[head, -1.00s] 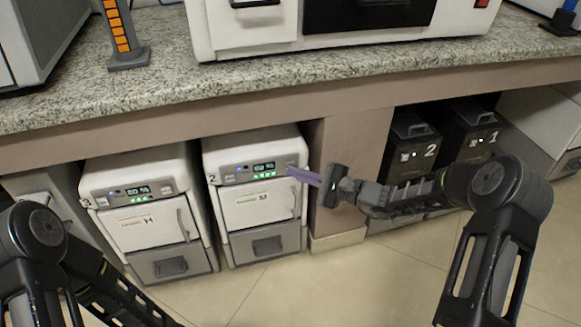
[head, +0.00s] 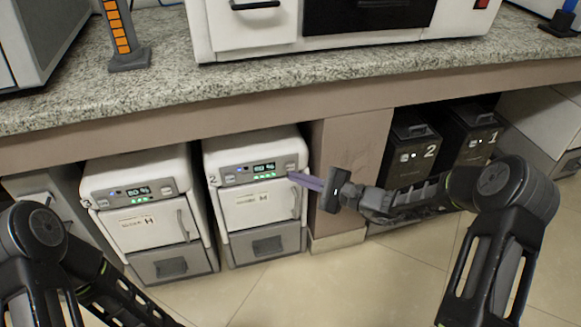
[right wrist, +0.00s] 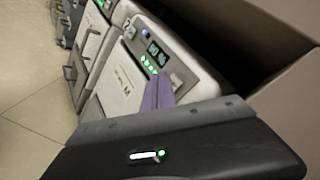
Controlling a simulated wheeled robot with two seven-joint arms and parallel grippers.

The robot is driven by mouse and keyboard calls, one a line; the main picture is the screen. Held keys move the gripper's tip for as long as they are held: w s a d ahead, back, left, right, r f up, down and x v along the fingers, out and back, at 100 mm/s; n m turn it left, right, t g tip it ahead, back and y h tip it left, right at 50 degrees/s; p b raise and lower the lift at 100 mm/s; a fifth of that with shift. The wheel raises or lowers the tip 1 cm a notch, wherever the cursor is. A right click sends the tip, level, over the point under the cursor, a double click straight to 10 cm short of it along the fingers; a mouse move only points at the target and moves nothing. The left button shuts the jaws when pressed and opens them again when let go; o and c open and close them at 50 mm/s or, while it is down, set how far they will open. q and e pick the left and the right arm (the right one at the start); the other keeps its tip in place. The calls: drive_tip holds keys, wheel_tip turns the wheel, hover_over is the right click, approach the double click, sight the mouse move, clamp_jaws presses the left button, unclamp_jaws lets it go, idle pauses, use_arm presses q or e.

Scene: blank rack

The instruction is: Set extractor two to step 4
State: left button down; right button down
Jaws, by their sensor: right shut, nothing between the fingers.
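Extractor two (head: 257,207), a white unit marked 2 with a grey lower drawer, stands under the bench. Its control panel (head: 236,175) has a lit display (head: 263,167) and a row of small green lights (head: 263,176). The display and green lights (right wrist: 150,65) also show in the right wrist view. My right gripper (head: 292,177) has its purple fingers shut and empty, just at the right end of that panel. I cannot tell whether the tips touch it. The panel's right-hand button is partly hidden in the wrist view. My left gripper is out of view.
A similar white extractor marked 3 (head: 140,227) stands to the left. A bench panel (head: 345,150) is close behind my right gripper, and black units marked 2 (head: 411,148) and 1 (head: 473,140) stand to the right. The granite worktop (head: 160,85) overhangs them. The floor in front is clear.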

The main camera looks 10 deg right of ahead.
drive_tip(key=s+p, duration=0.1)
drive_tip(key=s, duration=0.4)
drive_tip(key=shift+d, duration=0.15)
idle(1.2)
